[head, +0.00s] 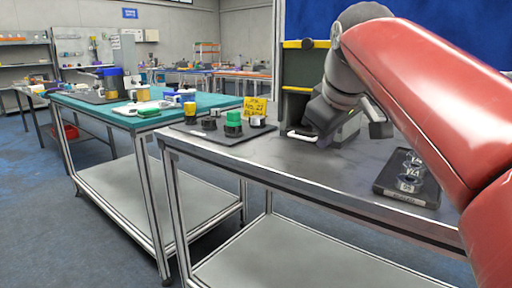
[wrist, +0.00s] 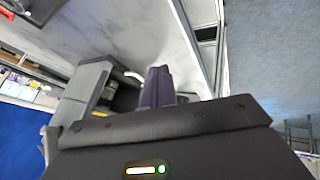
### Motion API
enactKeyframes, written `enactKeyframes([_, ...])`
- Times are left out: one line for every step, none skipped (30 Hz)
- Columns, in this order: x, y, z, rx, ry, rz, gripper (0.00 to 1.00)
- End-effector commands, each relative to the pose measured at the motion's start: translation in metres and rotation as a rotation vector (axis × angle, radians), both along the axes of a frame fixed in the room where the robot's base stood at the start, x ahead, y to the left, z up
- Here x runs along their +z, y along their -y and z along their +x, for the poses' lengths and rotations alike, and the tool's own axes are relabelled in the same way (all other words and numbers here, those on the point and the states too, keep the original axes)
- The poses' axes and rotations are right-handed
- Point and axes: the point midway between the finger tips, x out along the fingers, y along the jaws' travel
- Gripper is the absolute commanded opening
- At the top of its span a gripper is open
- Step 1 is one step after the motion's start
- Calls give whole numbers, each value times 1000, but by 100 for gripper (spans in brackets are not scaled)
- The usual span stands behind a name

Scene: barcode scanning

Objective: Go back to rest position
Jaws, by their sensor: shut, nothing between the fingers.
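My red arm reaches in from the right of the head view and bends down over the grey metal table (head: 285,152). Its dark end hangs near the back of that table, but the fingertips cannot be made out there. In the wrist view my gripper (wrist: 158,74) has its two dark fingers together, with nothing between them. The fingers point past the tabletop; no object touches them in that view.
A black board (head: 218,134) with several small capped items and a yellow sign (head: 255,106) lies on the table's left. A green-topped table (head: 120,118) stands left. The tabletop's middle is clear.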

Motion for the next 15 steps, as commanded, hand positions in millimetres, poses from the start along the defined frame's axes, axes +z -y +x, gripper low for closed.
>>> enactKeyframes([-6,2,-7,-16,-4,11,0])
enactKeyframes([-11,2,-10,-27,-7,19,0])
enactKeyframes([-17,4,-15,-43,-12,31,0])
enactKeyframes([-22,5,-19,-57,-15,39,0])
enactKeyframes([-27,6,-23,-70,-18,49,0])
enactKeyframes([-35,7,-30,-90,-24,62,0])
enactKeyframes([-42,8,-35,-106,-27,72,0])
enactKeyframes([-49,9,-41,-123,-32,84,0])
enactKeyframes([-60,10,-49,-148,-38,100,0])
enactKeyframes([-70,12,-57,-170,-43,116,0])
enactKeyframes([-80,13,-65,-193,-47,131,0])
enactKeyframes([-97,14,-77,-229,-56,153,0])
enactKeyframes([-110,16,-87,-257,-62,171,0])
enactKeyframes([-124,17,-97,-286,-67,188,0])
enactKeyframes([-143,18,-110,-325,-75,213,0])
